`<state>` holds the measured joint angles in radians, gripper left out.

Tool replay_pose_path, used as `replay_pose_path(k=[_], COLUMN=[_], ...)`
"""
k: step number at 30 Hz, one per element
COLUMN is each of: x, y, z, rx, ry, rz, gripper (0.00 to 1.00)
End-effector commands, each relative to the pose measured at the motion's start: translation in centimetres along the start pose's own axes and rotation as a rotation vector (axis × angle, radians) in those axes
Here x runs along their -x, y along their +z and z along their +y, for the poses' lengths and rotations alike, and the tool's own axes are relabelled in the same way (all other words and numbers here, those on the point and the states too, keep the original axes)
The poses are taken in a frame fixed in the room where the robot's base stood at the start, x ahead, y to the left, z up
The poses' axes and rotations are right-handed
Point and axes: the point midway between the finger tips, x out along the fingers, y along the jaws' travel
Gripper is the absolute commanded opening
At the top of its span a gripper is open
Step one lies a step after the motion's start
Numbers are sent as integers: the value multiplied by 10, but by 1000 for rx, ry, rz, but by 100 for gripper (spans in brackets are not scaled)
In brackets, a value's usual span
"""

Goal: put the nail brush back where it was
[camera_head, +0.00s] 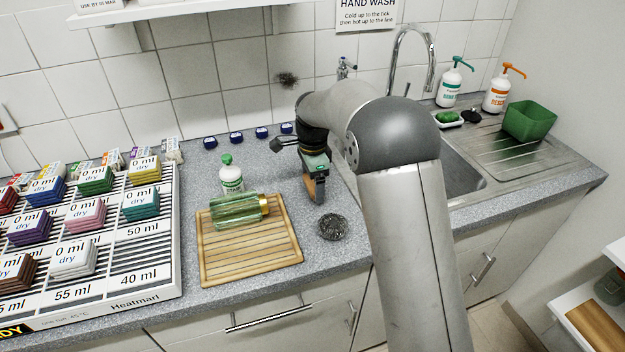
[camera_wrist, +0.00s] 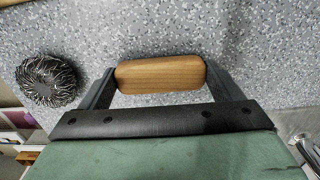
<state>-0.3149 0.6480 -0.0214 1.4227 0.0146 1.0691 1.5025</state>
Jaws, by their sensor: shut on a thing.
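The nail brush shows as a rounded wooden block (camera_wrist: 160,75) in the wrist view, across the space between my two fingers. My gripper (camera_wrist: 160,84) is shut on it, one finger at each end. Its bristles cannot be seen. In the head view my gripper (camera_head: 316,190) points down over the grey speckled worktop (camera_head: 288,180), right of the wooden slatted board (camera_head: 250,262) and behind the steel wire scourer (camera_head: 333,227). The scourer also shows in the wrist view (camera_wrist: 47,80), left of the brush. Whether the brush touches the worktop I cannot tell.
A green glass cylinder (camera_head: 236,211) lies on the board, with a white bottle (camera_head: 231,178) behind. A rack with coloured blocks (camera_head: 93,181) fills the left. At the right are the sink (camera_head: 455,178), a soap dish (camera_head: 447,120), pump bottles (camera_head: 496,92) and a green tub (camera_head: 529,122).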

Motion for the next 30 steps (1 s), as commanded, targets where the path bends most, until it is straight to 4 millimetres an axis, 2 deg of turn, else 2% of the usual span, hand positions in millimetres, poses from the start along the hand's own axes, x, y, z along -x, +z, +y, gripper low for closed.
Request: replay_pose_path(k=[1,2,8,13,17,24,30], x=[-1,-1,-1,10,33,85,114], y=[0,0,0,0,0,0,0], z=[0,0,0,0,-1,-1,0], rx=[0,0,0,0,1,1,0], ry=[0,0,1,-2,-5,-4,-1], rz=[0,0,0,0,0,0,0], gripper=[91,99,100,100,100,100,100])
